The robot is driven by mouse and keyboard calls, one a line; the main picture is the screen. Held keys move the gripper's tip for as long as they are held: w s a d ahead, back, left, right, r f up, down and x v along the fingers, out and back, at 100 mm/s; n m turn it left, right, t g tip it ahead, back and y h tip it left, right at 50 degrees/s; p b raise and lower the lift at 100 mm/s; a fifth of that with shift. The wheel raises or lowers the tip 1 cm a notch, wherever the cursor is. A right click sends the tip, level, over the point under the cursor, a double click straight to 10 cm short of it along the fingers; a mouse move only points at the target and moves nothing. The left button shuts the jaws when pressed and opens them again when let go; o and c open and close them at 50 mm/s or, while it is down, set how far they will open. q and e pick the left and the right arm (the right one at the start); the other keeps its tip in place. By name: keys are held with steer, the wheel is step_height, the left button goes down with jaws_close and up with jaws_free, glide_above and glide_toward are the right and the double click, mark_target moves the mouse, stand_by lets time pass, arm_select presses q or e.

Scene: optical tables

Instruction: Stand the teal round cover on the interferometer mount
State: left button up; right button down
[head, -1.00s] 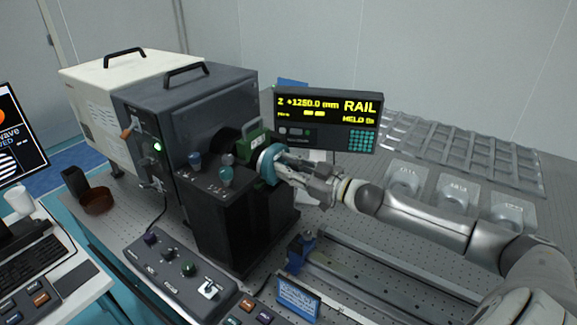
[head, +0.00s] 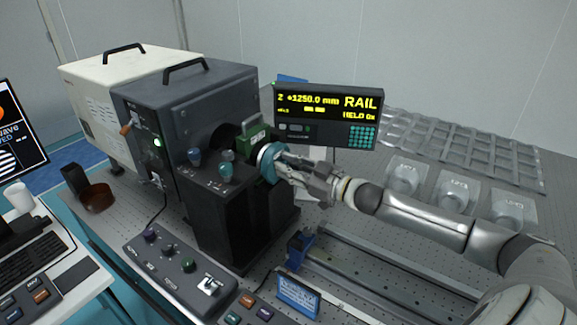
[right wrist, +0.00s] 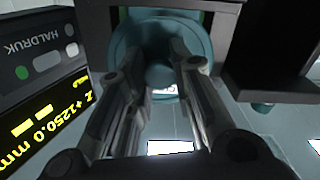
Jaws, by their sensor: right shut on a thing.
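The teal round cover (head: 268,164) is at the right side of the black interferometer body (head: 212,215), close to its green-labelled part (head: 254,138). My right gripper (head: 284,163) reaches in from the right and is shut on the cover. In the right wrist view the cover (right wrist: 122,52) is a teal disc with a central knob, and the fingers (right wrist: 163,68) lie on both sides of that knob. The mount face behind the cover is mostly hidden, so I cannot tell whether the cover touches it. My left gripper is not in view.
A rail readout (head: 327,117) stands right behind my right gripper. A control box (head: 180,268) sits in front, and rails (head: 365,275) run along the table at the right. Several pale mounts (head: 455,194) stand beyond my arm.

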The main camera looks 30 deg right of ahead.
steer(key=shift+f, duration=0.1)
steer(key=shift+c, duration=2)
jaws_free()
steer(key=p+v, duration=0.6)
steer(key=v, duration=0.2)
